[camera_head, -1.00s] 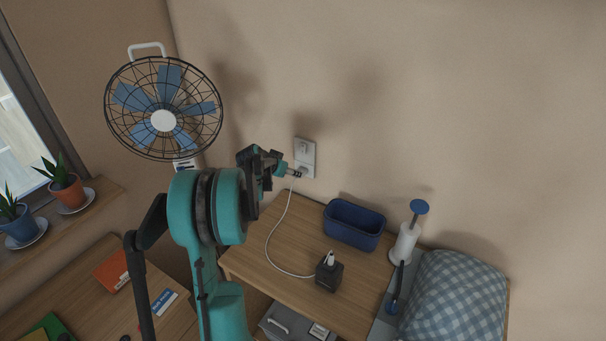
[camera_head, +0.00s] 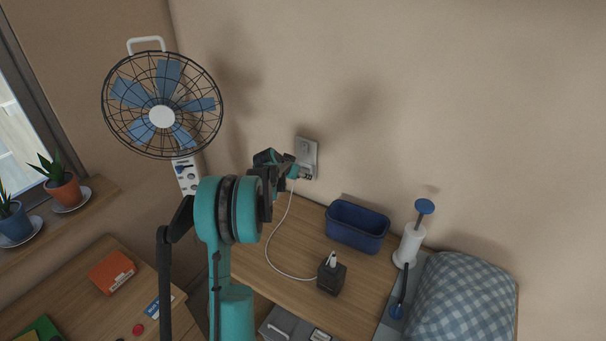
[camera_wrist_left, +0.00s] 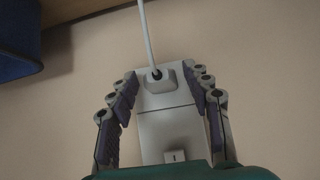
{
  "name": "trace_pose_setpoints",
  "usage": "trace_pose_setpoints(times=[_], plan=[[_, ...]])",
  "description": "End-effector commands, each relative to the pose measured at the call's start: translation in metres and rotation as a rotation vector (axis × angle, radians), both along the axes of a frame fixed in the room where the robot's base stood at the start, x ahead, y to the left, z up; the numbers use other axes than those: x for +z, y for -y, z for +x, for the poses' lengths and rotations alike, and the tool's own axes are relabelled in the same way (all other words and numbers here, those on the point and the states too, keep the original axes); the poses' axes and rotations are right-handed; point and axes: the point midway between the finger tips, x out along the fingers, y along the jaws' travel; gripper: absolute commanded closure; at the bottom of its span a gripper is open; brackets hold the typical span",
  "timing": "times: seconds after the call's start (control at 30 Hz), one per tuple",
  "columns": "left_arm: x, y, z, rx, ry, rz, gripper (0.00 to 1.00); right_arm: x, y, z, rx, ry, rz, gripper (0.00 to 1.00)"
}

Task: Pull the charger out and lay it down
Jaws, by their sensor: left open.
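In the left wrist view the cable runs to the top edge. My left gripper (camera_head: 300,173) is at the plate. In the left wrist view my left gripper (camera_wrist_left: 158,88) is open, one finger on each side of the plate and charger, with visible gaps to the charger. In the head view the gripper mostly hides the charger. My right gripper is not in view.
A fan (camera_head: 162,110) stands left. Bare tabletop shows around the cable.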

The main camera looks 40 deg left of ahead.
Motion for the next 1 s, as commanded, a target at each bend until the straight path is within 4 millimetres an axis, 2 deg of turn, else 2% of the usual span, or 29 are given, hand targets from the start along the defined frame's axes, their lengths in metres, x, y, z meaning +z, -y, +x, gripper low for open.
trace_pose_setpoints(times=[0.03, 0.2, 0.47, 1.0], plan=[[0.0, 0.0, 0.0, 0.0, 0.0, 0.0, 0.56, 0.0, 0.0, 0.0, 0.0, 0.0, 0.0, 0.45], [0.0, 0.0, 0.0, 0.0, 0.0, 0.0, 1.0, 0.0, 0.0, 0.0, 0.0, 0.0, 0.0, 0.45], [0.0, 0.0, -0.003, 0.0, 0.0, 0.0, 1.0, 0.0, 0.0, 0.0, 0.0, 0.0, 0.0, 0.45], [0.0, 0.003, -0.026, 0.001, 0.0, -0.001, 1.0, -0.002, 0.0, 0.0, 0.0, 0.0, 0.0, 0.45]])
